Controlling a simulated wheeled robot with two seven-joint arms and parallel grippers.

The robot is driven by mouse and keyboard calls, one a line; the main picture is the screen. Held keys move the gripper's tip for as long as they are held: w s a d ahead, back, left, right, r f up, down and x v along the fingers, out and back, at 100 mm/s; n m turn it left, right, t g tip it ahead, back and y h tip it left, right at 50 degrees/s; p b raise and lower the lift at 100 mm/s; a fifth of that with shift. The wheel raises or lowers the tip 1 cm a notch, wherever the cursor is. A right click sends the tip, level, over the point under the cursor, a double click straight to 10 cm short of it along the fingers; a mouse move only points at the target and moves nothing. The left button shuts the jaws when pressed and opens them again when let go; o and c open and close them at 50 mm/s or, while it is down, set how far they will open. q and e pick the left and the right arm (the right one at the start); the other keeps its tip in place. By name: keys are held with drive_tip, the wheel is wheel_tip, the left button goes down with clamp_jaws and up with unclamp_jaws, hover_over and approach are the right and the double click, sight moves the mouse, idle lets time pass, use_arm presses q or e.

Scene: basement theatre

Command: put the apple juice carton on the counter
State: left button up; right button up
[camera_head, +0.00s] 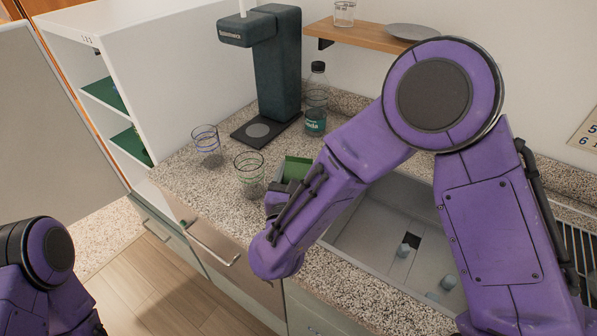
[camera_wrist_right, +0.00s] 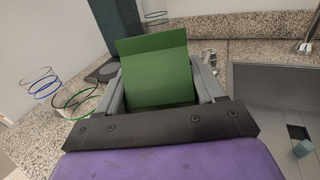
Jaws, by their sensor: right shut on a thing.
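The apple juice carton shows as a green box (camera_head: 297,168) in the head view, over the counter (camera_head: 222,210) near the sink's left edge. My right forearm hides most of it. In the right wrist view the green carton (camera_wrist_right: 158,68) sits between the two grey fingers of my right gripper (camera_wrist_right: 160,85), which is shut on it. Its lower part is hidden by the gripper, so I cannot tell whether it touches the counter. My left arm shows at the lower left of the head view, with its gripper out of frame.
Two wire-ringed glasses (camera_head: 207,146) (camera_head: 249,172) stand on the counter left of the carton. A dark green coffee machine (camera_head: 275,65) and a soda bottle (camera_head: 317,100) stand behind. The sink (camera_head: 365,225) lies to the right. Speckled counter is bare at the front left.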

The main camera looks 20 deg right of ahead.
drive_tip(key=shift+w+f, duration=0.25)
drive_tip(key=shift+f, duration=0.1)
drive_tip(key=shift+a, duration=0.1)
drive_tip(key=shift+s, duration=0.1)
drive_tip(key=shift+f+b, duration=0.15)
drive_tip(key=shift+b, duration=0.15)
drive_tip(key=o, duration=1.4)
drive_tip(key=b+v, duration=0.1)
drive_tip(key=v, duration=0.5)
drive_tip(key=b+v, duration=0.1)
drive_tip(key=v, duration=0.5)
drive_tip(key=shift+r+b, duration=0.2)
drive_tip(key=shift+b, duration=0.2)
